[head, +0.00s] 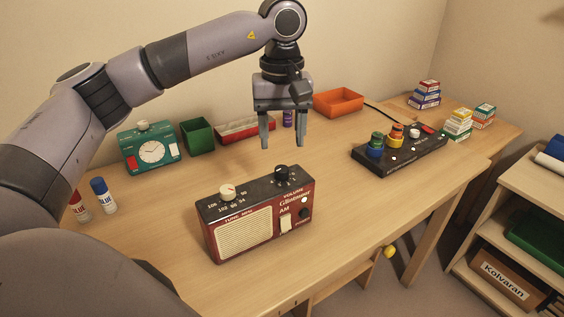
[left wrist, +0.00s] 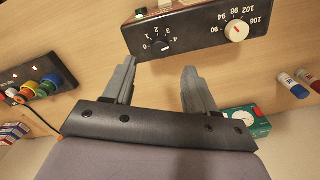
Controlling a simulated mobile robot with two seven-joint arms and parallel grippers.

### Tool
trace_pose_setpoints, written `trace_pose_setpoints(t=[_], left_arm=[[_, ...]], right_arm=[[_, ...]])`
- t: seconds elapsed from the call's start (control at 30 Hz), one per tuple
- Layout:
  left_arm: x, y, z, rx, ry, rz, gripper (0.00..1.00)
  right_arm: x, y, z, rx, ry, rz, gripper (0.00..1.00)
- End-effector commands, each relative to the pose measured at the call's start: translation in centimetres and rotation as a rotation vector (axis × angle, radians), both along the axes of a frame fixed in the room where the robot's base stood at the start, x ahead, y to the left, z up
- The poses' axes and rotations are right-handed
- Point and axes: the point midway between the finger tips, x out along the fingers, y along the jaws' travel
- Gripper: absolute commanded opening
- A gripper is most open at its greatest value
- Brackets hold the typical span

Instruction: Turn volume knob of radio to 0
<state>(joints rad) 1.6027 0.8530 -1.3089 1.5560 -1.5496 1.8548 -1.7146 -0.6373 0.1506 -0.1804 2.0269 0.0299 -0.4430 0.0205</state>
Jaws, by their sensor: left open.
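A dark red radio (head: 246,233) with a black top stands on the desk, its cream grille facing me. Its black volume knob (head: 282,174) is at the back right of the top. In the left wrist view the volume knob (left wrist: 162,46) has numbers from 0 to 4 around it; I cannot tell its pointer's exact setting. A cream tuning knob (head: 228,191) is to its left. My left gripper (head: 284,143) points down, open and empty, above and behind the radio, apart from the knob. Its two fingers also show in the left wrist view (left wrist: 158,70). My right gripper is not in view.
A teal clock (head: 150,150), green box (head: 198,135), red tray (head: 243,128) and orange tray (head: 338,102) line the back. A black panel with coloured rings (head: 415,155) is at right. Glue bottles (head: 103,195) stand at left. Desk (head: 345,215) right of the radio is clear.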

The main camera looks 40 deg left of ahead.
Motion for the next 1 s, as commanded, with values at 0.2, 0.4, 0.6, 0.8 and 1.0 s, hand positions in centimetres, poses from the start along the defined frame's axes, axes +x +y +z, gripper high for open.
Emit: trace_pose_setpoints(t=[0.2,0.4,0.6,0.8,1.0], left_arm=[[-0.1,0.2,-2.8,0.009,0.003,-0.001,0.57],[-0.1,0.2,-5.6,0.006,0.002,0.0,0.57],[-0.1,0.2,-6.8,0.005,-0.001,0.0,0.57],[-0.1,0.1,-6.9,0.005,-0.001,0.0,0.57],[-0.1,0.1,-6.8,0.004,0.0,0.0,0.01]], right_arm=[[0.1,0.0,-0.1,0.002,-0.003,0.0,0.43],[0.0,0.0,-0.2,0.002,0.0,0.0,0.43],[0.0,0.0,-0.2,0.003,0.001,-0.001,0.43],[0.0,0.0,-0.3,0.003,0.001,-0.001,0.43],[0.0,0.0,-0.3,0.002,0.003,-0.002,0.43]])
